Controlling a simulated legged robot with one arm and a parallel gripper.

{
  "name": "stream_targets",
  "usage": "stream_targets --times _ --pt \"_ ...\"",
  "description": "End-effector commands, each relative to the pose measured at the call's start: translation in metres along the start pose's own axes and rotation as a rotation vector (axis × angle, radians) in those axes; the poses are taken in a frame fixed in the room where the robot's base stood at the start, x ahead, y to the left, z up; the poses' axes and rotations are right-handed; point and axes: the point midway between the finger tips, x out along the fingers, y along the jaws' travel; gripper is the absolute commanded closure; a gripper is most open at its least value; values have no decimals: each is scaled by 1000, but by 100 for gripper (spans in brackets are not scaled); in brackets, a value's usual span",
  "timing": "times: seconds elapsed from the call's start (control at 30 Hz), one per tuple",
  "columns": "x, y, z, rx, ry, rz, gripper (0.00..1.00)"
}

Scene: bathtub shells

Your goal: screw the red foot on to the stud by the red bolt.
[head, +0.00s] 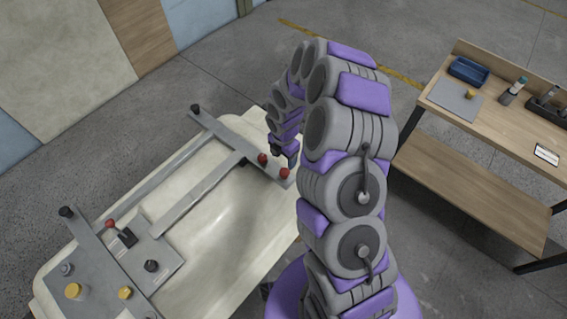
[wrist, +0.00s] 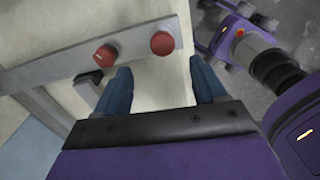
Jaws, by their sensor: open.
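The red foot (head: 284,173) appears to be the round red piece nearest the end of the grey cross bar (head: 225,136) on the upturned tub. It also shows in the wrist view (wrist: 162,43). The red bolt (head: 262,158) appears to be the other red piece, further in along the bar; in the wrist view it is left of the foot (wrist: 106,54). The stud is not visible; I cannot tell how the foot is seated. My gripper (wrist: 160,65) is open, its blue fingers apart and empty, just short of the foot. In the head view it is partly hidden by my arm.
The pale tub shell (head: 225,225) carries a grey frame with black feet (head: 195,108) at other corners. A plate at lower left holds a red-tipped lever (head: 110,224) and yellow parts (head: 73,291). A wooden bench (head: 480,110) with a blue tray (head: 468,70) stands at right.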

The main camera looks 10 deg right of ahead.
Motion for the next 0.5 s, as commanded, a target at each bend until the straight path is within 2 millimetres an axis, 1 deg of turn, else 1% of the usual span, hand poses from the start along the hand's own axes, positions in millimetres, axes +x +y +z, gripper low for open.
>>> stream_targets --times 0.03,0.3,0.5 --pt "-11 1 0 1 -1 4 30" --pt "-62 2 0 1 -1 3 30" --pt "-88 2 1 1 -2 1 30"
